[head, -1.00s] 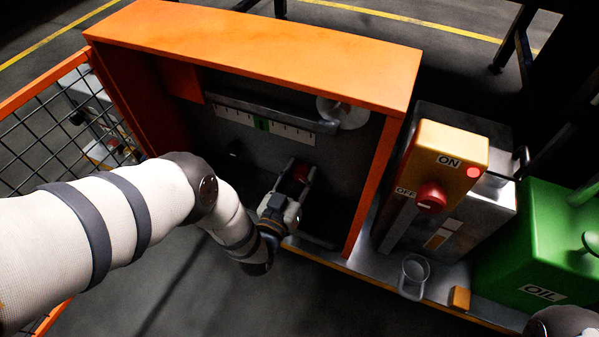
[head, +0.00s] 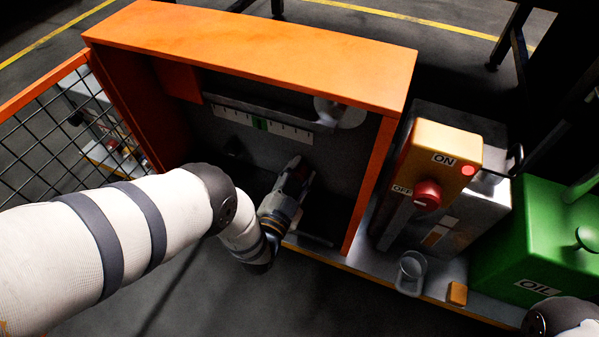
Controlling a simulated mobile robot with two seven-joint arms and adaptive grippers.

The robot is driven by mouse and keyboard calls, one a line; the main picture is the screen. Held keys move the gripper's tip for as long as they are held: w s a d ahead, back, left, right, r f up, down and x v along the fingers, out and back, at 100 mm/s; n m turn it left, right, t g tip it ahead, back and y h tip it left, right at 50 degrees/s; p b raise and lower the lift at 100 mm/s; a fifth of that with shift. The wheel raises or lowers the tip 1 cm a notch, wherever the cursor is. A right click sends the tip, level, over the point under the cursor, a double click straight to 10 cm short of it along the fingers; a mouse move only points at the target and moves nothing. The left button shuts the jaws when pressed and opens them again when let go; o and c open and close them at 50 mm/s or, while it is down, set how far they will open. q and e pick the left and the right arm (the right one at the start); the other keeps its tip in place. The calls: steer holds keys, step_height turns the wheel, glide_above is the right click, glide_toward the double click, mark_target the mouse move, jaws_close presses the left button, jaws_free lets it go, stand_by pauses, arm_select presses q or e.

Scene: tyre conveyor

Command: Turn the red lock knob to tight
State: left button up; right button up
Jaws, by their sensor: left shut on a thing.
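The red lock knob (head: 300,172) is inside the orange cabinet (head: 250,38), low on its dark back panel. My left gripper (head: 296,178) reaches into the cabinet and is shut on the knob. The fingers and the shadow hide most of the knob, so its turn position cannot be read. Above it is a white scale (head: 285,130) with a green mark in its middle. My right gripper is not in view; only part of my right arm shows at the bottom right corner.
The cabinet's right wall (head: 372,185) stands close beside my left gripper. Further right are a yellow ON/OFF box (head: 432,155) with a red knob, a clear cup (head: 411,270), a small orange block (head: 457,293) and a green OIL container (head: 540,240). A mesh fence (head: 60,150) stands left.

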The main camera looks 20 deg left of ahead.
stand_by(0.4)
arm_select(q)
steer(key=o, duration=1.2)
steer(key=s, duration=1.2)
steer(key=shift+a, duration=0.2)
